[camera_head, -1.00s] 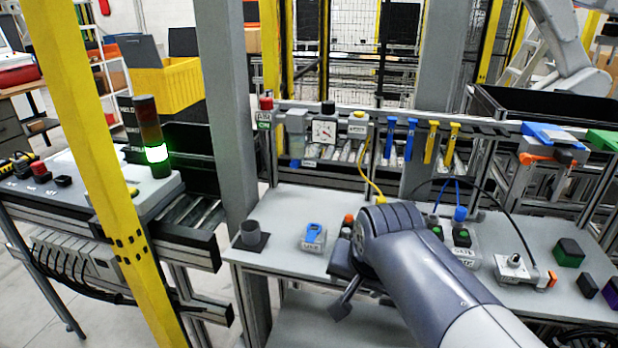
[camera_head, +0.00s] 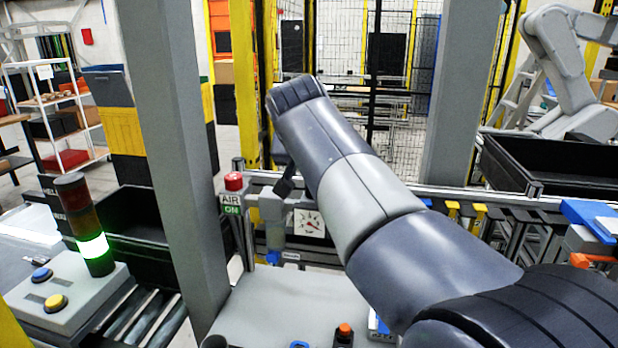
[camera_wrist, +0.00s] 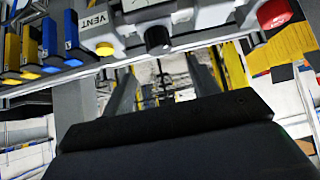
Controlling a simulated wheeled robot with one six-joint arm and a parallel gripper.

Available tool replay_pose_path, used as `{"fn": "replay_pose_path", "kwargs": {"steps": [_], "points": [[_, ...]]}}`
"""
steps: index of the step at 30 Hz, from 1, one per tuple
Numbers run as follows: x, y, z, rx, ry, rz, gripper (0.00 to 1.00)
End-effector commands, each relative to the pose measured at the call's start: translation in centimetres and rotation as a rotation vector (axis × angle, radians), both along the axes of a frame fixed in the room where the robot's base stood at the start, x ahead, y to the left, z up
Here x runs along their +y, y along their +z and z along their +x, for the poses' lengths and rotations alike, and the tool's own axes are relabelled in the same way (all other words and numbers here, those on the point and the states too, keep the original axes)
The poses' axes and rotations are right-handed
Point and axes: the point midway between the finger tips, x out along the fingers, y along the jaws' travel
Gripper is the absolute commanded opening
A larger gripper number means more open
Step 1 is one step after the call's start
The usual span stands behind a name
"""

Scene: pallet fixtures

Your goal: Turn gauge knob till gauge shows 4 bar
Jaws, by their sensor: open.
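The gauge (camera_head: 309,223) is a white square dial behind the table, just left of my forearm. Its needle is too small to read. In the wrist view only an edge of the dial (camera_wrist: 146,4) shows at the top. The black gauge knob (camera_wrist: 157,40) stands beside that edge, with nothing touching it. In the head view my arm hides the knob. My gripper (camera_head: 287,183) is open and hangs above and slightly left of the gauge, mostly hidden behind my wrist. In the wrist view its dark body (camera_wrist: 170,120) fills the lower middle, apart from the knob.
A red button (camera_head: 233,181) over an AIR ON sign is left of the gauge; it also shows in the wrist view (camera_wrist: 274,13). A yellow button (camera_wrist: 104,48) by a VENT label is on the knob's other side. A grey post (camera_head: 180,150) stands left.

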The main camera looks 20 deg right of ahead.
Motion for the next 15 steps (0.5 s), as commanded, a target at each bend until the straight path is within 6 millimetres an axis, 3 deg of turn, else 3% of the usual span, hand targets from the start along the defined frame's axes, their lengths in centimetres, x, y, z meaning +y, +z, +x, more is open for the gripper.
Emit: {"fn": "replay_pose_path", "kwargs": {"steps": [9,15], "points": [[-2.1,-4.3,3.7,0.005,-0.001,0.001,0.57],[-2.9,-6.0,5.2,0.004,0.000,0.001,0.57]]}}
